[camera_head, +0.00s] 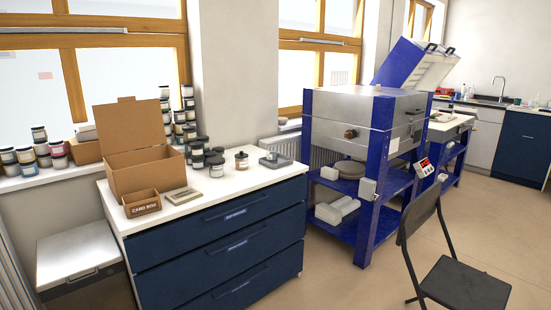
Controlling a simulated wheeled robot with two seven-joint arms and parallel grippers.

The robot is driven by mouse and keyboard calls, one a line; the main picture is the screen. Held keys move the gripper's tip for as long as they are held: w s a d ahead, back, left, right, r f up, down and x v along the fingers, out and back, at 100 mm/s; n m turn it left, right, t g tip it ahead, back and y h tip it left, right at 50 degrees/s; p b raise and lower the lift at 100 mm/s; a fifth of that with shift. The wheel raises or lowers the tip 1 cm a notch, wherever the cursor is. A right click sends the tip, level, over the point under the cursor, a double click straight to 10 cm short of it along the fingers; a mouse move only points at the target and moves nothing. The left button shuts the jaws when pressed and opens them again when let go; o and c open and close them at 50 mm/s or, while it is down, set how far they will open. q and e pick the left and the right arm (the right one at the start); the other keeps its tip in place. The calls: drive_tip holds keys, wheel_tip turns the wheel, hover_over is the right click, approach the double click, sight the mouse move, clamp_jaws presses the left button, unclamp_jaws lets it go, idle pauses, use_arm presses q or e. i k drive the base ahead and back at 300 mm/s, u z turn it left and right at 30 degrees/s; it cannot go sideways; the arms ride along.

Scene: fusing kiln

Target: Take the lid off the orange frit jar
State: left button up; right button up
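A small jar (241,161) with an orange-brown tint stands on the white worktop (265,175), to the right of a group of jars. It looks like the orange frit jar, with its lid on, but it is too small to be sure. A dark-lidded jar with a pale label (216,168) stands just to its left. Neither of my grippers is in view.
An open cardboard box (150,172), a small card box (142,204) and a grey tray (275,161) share the worktop above blue drawers (235,245). More jars crowd the windowsill. A blue-framed kiln (365,115) and a black folding chair (465,284) stand right.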

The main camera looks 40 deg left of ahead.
sight(240, 155)
drive_tip(key=u, duration=0.05)
drive_tip(key=i, duration=1.8)
drive_tip(key=u, duration=1.25)
drive_tip(key=i, duration=1.15)
drive_tip(key=u, duration=1.2)
